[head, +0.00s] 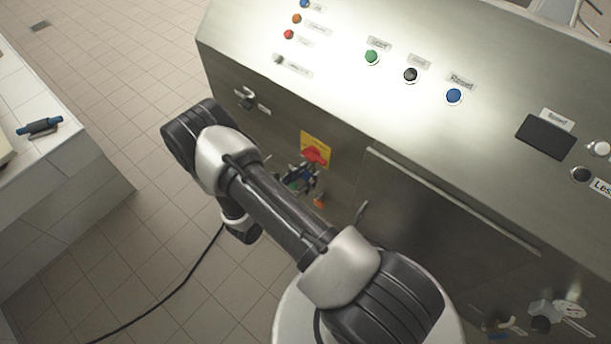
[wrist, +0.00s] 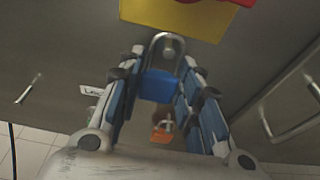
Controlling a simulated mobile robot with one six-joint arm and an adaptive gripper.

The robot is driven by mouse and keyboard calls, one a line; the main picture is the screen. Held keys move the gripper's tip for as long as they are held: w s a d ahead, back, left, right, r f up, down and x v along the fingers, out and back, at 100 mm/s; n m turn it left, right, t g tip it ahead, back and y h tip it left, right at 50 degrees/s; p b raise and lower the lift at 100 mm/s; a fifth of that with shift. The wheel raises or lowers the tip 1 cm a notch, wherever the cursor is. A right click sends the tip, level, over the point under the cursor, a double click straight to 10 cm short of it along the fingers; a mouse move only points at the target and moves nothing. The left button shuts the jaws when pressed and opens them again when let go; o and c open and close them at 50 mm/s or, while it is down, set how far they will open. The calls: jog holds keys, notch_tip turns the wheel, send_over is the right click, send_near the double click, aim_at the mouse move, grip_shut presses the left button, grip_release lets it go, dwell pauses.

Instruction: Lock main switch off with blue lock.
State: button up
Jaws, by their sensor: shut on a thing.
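The main switch is a red knob (head: 315,154) on a yellow plate (head: 318,139) on the machine's front panel. The plate also shows at the top of the wrist view (wrist: 180,16). My gripper (wrist: 160,78) is shut on the blue lock (wrist: 159,86), between its blue finger pads. The lock's metal shackle points up toward the switch, just below the yellow plate. I cannot tell whether the shackle touches or passes through the switch. In the head view, my gripper (head: 298,179) is just below and left of the switch and mostly hides the lock.
An orange lock (head: 320,201) hangs on the panel below the switch; it also shows in the wrist view (wrist: 162,132). A key switch (head: 247,98) is up and left. A door handle (head: 361,212) is to the right. A tiled counter (head: 60,160) stands at left, with open floor between.

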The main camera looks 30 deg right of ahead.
jog(key=o, duration=1.2)
jog(key=v, duration=1.2)
